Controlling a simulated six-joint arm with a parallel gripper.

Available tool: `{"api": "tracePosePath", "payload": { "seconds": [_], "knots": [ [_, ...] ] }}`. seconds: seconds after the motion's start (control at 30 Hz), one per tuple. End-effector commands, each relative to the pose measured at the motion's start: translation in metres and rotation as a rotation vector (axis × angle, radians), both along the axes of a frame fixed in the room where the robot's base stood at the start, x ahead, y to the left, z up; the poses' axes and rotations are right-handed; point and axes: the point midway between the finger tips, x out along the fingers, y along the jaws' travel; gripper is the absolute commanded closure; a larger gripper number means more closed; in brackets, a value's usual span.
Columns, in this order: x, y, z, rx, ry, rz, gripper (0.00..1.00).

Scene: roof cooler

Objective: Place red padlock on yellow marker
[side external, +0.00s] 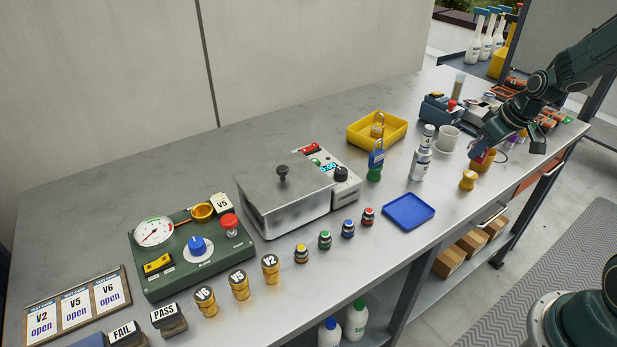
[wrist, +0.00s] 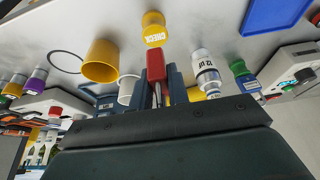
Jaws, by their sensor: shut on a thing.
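The red padlock (wrist: 156,64) is between the fingers of my gripper (wrist: 160,84) in the wrist view, its shackle toward the palm. My gripper is shut on it. The yellow marker (side external: 468,180) is a short post standing on the bench, in front of and below my gripper. In the wrist view the marker (wrist: 153,30) shows a CHECK label and lies just beyond the padlock. Its top is clear, with a visible gap to the padlock.
A yellow cup (side external: 488,163) stands close behind the marker; a white mug (side external: 447,139) and a white bottle (side external: 421,164) are to the left. A blue padlock (side external: 376,156) is on a green marker (side external: 374,174). The bench around the blue tray (side external: 408,212) is mostly free.

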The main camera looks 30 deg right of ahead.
Motion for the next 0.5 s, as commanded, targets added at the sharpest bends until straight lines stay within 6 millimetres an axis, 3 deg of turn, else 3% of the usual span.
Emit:
{"api": "tracePosePath", "payload": {
  "seconds": [0.3,0.5],
  "knots": [
    [0.000,0.000,-0.033,0.001,0.002,0.000,1.00],
    [0.000,0.000,-0.038,0.000,0.000,0.000,1.00]
  ]
}}
